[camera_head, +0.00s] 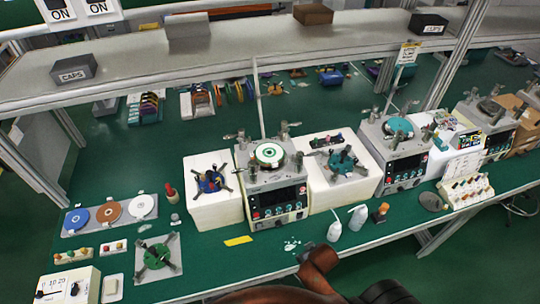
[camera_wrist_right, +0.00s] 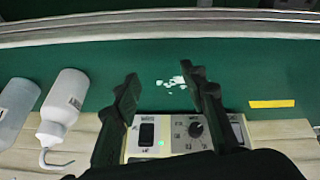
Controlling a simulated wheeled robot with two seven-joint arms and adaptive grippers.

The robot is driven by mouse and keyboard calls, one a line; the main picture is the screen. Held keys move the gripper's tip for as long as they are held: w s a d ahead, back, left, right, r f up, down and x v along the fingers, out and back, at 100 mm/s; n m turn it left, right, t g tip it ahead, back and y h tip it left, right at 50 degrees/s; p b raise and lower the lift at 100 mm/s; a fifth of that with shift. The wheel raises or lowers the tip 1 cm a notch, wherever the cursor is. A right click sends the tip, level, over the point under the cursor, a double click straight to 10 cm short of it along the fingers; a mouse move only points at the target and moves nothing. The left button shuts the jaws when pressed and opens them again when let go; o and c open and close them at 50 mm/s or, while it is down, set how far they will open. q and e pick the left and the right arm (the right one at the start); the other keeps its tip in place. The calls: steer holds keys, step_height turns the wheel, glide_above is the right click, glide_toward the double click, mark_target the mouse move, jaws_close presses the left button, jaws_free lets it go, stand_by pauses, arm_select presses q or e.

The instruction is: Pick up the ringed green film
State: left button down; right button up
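In the head view a white disc with a green ring (camera_head: 269,154), which looks like the ringed green film, lies flat on top of the left lapping machine (camera_head: 278,195). It does not show in the right wrist view. My right gripper (camera_wrist_right: 160,85) is open and empty, with its two dark fingers apart over the bench front near some white bits (camera_wrist_right: 172,83). A brown link of my arm shows at the bottom of the head view, but the fingers cannot be made out there. My left gripper is not in view.
Blue, orange and white discs lie on a grey tray (camera_head: 75,231) at left. A blue spidered plate (camera_head: 211,181) sits on a white block beside the machine. White bottles (camera_head: 357,217) and a yellow strip (camera_head: 238,241) stand or lie near the front edge. A shelf (camera_head: 150,62) spans behind.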

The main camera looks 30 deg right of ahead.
steer(key=w+d+r+m+t+h, duration=0.1)
steer(key=w+r+t, duration=0.3)
steer(key=w+r, duration=0.95)
steer(key=m+t+p, duration=0.1)
steer(key=t, duration=0.3)
glide_toward(275, 164)
steer(key=f, duration=0.2)
steer(key=x, duration=0.2)
steer(key=r+x, duration=0.1)
steer(key=x, duration=0.2)
steer(key=p+x, duration=0.1)
steer(key=x, duration=0.1)
steer(key=shift+w+d+r, duration=0.1)
steer(key=shift+w, duration=0.6)
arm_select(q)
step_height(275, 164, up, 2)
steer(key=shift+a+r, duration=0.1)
arm_select(e)
steer(key=shift+c, duration=0.4)
jaws_close()
